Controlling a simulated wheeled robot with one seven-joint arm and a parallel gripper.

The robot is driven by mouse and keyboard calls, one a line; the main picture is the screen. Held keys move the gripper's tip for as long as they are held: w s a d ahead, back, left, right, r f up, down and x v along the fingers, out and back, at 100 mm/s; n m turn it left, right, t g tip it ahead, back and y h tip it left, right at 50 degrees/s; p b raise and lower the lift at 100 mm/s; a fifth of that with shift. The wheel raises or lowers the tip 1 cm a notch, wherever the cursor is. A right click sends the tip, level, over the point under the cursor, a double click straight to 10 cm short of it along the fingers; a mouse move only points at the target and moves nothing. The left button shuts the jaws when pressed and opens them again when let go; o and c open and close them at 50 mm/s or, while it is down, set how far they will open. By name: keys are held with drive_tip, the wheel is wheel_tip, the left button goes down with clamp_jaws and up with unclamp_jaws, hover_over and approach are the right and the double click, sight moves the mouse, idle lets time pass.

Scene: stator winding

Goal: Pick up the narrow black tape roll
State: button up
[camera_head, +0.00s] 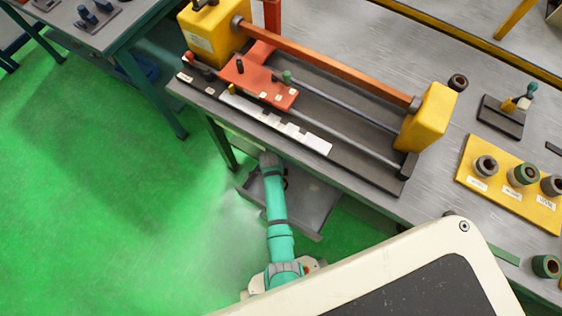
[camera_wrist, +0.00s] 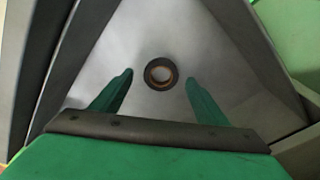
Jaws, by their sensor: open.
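A small dark tape roll (camera_wrist: 161,73) with a brown inner ring shows in the wrist view, on a flat grey surface. It appears between and beyond my fingertips, with clear space on both sides. My gripper (camera_wrist: 158,79) is open and empty, its two green fingers spread apart. In the head view, a small black roll (camera_head: 458,82) lies on the grey workbench, right of the yellow end block. I cannot tell whether both views show the same roll. My gripper's fingers cannot be made out in the head view.
A winding fixture (camera_head: 330,60) with an orange bar fills much of the grey workbench (camera_head: 360,20). A yellow board (camera_head: 490,193) holding several rolls is at the right. A green roll (camera_head: 546,266) lies near the lower right. A low grey shelf (camera_head: 312,212) shows below the bench edge.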

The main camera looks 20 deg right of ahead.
drive_tip(key=shift+d+f, duration=0.1)
drive_tip(key=shift+f, duration=0.75)
drive_tip(key=c, duration=1.1)
